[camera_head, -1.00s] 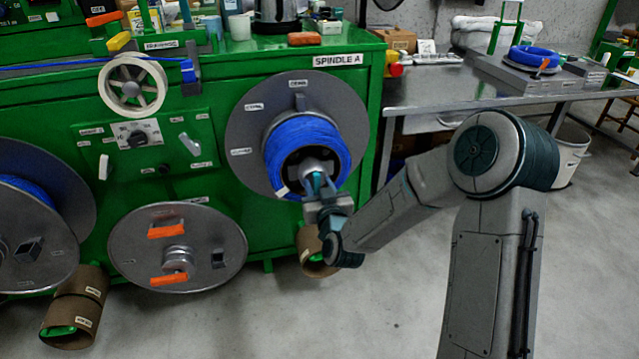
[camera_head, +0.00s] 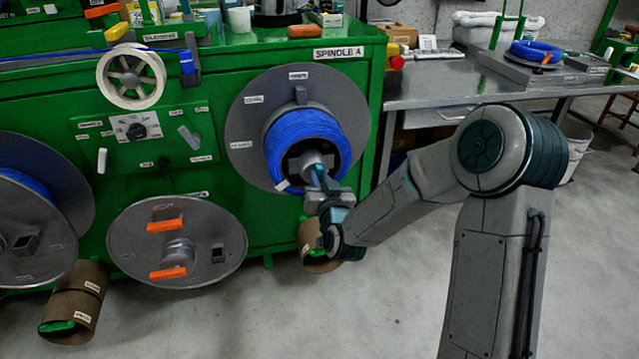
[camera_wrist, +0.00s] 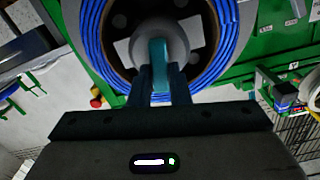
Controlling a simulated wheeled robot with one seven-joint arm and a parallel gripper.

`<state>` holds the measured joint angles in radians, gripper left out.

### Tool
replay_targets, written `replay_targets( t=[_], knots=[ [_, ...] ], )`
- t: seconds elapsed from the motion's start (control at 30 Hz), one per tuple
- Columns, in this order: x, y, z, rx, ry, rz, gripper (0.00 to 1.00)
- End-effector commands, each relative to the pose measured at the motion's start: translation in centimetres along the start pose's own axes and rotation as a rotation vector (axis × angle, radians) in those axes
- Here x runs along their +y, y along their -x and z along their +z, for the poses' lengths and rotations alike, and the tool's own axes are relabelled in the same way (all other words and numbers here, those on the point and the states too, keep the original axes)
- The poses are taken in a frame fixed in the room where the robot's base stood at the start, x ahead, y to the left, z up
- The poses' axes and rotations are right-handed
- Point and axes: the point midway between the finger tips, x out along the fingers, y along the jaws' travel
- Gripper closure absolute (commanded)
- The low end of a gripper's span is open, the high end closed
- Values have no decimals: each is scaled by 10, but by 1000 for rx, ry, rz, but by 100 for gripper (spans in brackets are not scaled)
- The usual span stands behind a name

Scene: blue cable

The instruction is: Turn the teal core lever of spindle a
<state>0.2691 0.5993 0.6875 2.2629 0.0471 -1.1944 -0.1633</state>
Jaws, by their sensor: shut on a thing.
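Spindle A carries a grey flange (camera_head: 245,118) with a coil of blue cable (camera_head: 305,138) wound on it, on the front of the green machine. In the wrist view the teal core lever (camera_wrist: 159,58) stands out from the round grey hub (camera_wrist: 178,38) inside the blue coil (camera_wrist: 232,30). My gripper (camera_wrist: 160,88) is shut on the lever, with one dark finger on each side of it. In the head view my gripper (camera_head: 318,183) reaches into the lower right of the coil's opening, and the lever is mostly hidden there.
The "SPINDLE A" label (camera_head: 338,53) is above the flange. A loose grey flange with orange handles (camera_head: 178,243) leans at the lower left. A brown cardboard core (camera_head: 317,262) is on the floor under my gripper. A steel table (camera_head: 440,93) stands to the right.

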Motion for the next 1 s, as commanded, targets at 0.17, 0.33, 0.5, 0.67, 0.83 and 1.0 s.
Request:
replay_targets(
  t=[0.17,0.33,0.5,0.67,0.83,1.0],
  knots=[
    [2,0,2,3,-162,-2,100],
    [4,0,2,2,-324,-2,100],
    [6,0,3,2,-485,-1,100],
    [7,0,4,2,-637,-1,100],
    [8,0,5,1,-800,-1,100],
    [9,0,6,0,-958,0,100]
  ],
)
